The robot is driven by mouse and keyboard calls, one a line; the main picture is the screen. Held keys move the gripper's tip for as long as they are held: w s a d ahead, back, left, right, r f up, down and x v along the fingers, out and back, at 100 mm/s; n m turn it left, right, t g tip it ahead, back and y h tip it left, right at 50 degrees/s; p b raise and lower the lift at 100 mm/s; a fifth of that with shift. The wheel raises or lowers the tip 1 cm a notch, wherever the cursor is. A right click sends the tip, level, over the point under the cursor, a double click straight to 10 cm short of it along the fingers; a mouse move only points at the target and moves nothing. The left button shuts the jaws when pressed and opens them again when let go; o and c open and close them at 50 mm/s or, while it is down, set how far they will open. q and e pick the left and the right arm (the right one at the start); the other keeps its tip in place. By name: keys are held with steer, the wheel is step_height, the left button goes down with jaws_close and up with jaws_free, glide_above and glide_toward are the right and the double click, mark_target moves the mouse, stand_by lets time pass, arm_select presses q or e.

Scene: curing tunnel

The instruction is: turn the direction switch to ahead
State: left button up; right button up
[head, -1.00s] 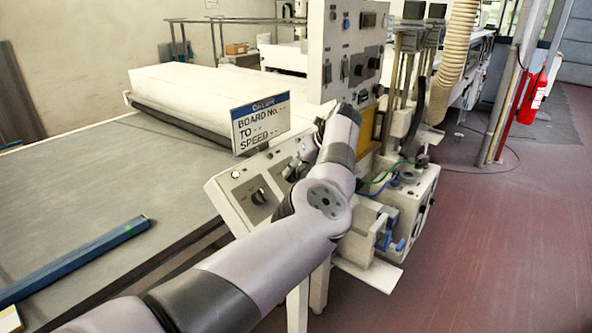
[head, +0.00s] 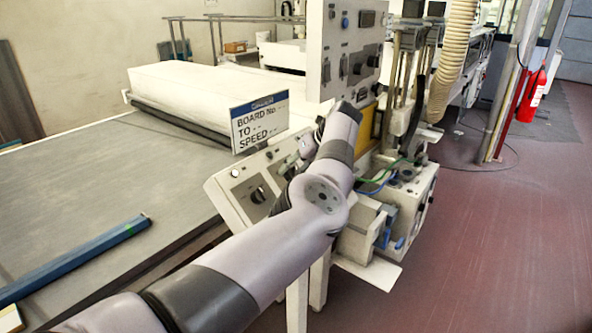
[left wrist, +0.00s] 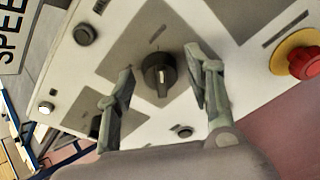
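A black rotary switch (left wrist: 157,74) with a pale pointer line sits on a dark grey patch of the panel in the left wrist view. I take it for the direction switch, but no label is readable. Its pointer runs roughly up and down in that picture. My left gripper (left wrist: 160,60) is open, with one finger on each side of the switch and a gap on both sides. In the head view my left gripper (head: 295,154) is over the sloped control panel (head: 222,198), partly hidden by my own arm, which also covers the switch. My right gripper is not in view.
Another black knob (head: 258,194) is on the panel's left part. A red emergency button (left wrist: 304,63) on a yellow base is near the right finger's side. A sign (head: 260,122) stands behind the panel, and an upright switch box (head: 343,45) rises beyond it.

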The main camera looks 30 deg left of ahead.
arm_select(q)
steer(key=v, duration=1.2)
steer(key=shift+f, duration=0.1)
stand_by(0.4)
